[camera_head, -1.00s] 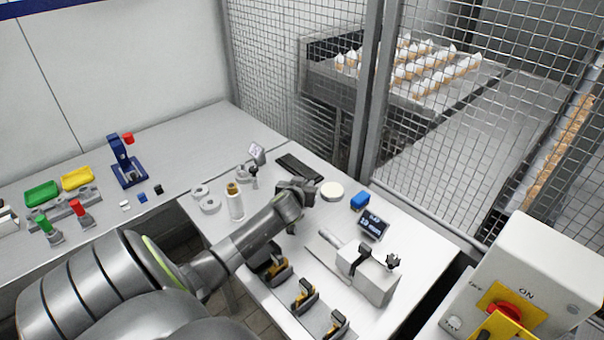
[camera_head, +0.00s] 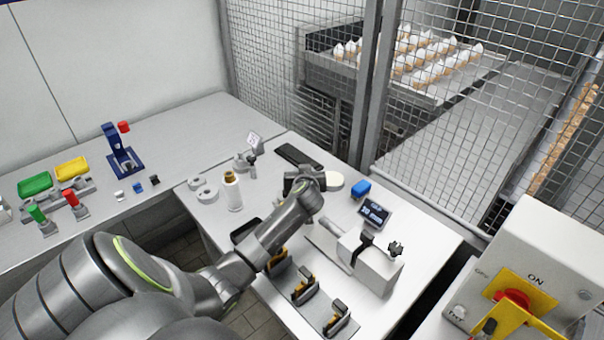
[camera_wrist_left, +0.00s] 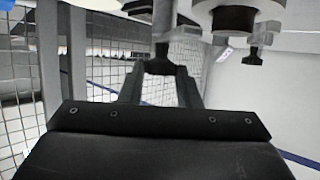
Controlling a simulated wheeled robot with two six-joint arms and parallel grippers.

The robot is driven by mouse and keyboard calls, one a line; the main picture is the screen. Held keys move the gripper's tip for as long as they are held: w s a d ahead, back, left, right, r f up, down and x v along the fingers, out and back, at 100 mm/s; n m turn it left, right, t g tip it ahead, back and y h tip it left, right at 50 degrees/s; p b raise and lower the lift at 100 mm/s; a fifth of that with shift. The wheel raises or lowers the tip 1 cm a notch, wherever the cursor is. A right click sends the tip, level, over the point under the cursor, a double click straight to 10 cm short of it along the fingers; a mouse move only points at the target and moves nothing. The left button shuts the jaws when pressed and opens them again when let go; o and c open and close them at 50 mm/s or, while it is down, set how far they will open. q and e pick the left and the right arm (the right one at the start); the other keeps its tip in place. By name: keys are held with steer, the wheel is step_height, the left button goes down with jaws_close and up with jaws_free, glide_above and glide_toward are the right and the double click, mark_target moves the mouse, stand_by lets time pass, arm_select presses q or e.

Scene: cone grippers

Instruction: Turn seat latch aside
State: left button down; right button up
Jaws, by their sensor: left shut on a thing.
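My left gripper (camera_head: 312,184) is over the middle of the white table, left of the grey block fixture. In the left wrist view its two fingers (camera_wrist_left: 160,88) are closed around the lower end of a slim dark handle, which I take to be the seat latch (camera_wrist_left: 161,52). A pale grey upright part meets the handle at the top of that view. In the head view my gripper hides the latch and whatever bears it. The exact turn of the latch cannot be told. My right gripper is not in view.
A grey block fixture (camera_head: 376,272) with black knobs stands to the right. Wire fencing (camera_head: 440,120) borders the table.

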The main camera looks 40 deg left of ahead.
arm_select(q)
steer(key=c, duration=1.1)
jaws_free()
steer(key=shift+o, duration=0.2)
steer(key=b+v, duration=0.2)
steer(key=v, duration=1.5)
steer(key=shift+s+d, duration=0.2)
